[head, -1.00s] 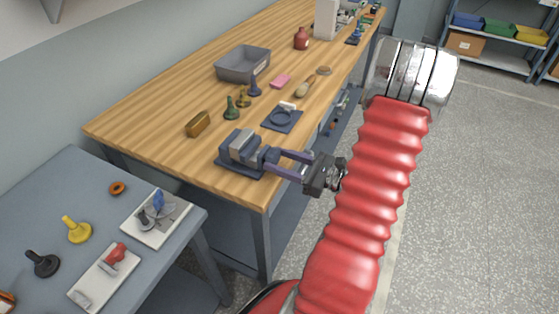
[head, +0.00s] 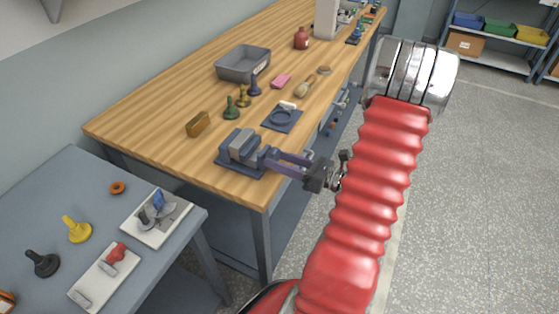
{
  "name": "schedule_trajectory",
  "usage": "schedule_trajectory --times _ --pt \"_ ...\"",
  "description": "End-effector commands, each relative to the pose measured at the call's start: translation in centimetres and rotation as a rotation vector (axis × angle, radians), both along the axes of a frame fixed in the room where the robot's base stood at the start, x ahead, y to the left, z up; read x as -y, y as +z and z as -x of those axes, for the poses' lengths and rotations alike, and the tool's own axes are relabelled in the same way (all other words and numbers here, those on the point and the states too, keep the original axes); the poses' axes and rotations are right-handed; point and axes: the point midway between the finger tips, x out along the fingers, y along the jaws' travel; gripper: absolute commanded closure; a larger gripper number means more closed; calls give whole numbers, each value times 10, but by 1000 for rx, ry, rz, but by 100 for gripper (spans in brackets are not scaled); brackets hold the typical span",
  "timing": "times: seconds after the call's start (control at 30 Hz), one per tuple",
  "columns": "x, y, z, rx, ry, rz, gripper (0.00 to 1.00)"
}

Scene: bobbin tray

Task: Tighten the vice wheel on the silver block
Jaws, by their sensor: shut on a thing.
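The vice (head: 233,163) is a dark blue-grey tool on a flat base near the front edge of the wooden bench. The silver block (head: 243,143) sits between its jaws. The vice wheel (head: 268,158) is at the right end of the vice, largely hidden by the fingers. My gripper (head: 274,160) reaches in from the right with its purple-grey fingers shut on the wheel. The fingers look rolled about their own axis, one nearly in front of the other.
The bench front is clear left of the vice.

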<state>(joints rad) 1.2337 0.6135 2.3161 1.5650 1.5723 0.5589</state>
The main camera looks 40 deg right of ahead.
Motion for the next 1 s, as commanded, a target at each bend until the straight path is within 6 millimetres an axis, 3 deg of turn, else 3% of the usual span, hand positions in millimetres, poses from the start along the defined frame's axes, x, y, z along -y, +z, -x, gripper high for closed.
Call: schedule_trajectory --times 0.4,0.87,0.9,1.0 --pt "1 0 0 -71 -2 -199 78" --pt "1 0 0 -78 -4 -217 77" --pt "1 0 0 -78 -4 -216 52" --pt "1 0 0 -77 -3 -217 45"
